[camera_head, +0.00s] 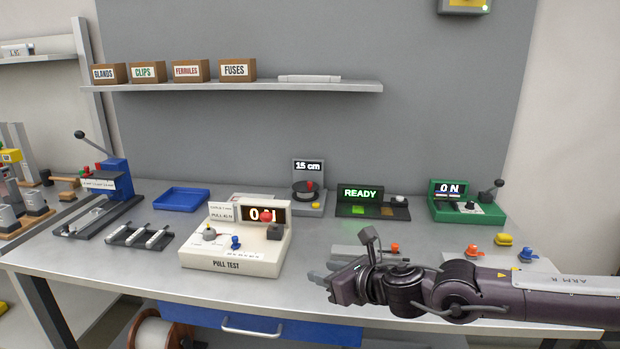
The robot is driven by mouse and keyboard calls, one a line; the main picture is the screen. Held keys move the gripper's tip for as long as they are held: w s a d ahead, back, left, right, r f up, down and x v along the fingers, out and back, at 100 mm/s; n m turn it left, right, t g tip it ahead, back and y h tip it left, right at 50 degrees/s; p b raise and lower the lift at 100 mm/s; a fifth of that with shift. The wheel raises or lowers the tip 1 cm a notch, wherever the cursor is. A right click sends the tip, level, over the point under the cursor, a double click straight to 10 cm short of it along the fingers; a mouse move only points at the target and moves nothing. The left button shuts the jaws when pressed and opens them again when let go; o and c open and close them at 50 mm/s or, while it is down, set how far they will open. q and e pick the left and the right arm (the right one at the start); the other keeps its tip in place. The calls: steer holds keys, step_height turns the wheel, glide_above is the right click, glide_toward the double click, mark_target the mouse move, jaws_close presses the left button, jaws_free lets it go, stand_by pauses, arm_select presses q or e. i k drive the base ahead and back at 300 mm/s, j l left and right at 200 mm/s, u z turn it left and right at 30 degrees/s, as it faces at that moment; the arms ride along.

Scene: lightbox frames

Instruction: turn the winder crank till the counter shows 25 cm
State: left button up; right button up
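The winder (308,192) stands at the back middle of the bench, a grey unit with a dark round drum and a small red knob (310,186) on top. Its counter (308,167) reads 15 cm. My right gripper (336,279) is over the front of the bench, in front of the winder and well apart from it. My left gripper is not in view.
The white pull test box (232,262) stands left of my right gripper. A READY unit (372,208) and green ON box (468,203) stand right of the winder. A blue tray (181,199) lies left. A shelf (240,87) with labelled boxes hangs above.

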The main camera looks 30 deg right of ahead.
mark_target(305, 191)
steer(key=i+l, duration=1.1)
steer(key=i, duration=0.2)
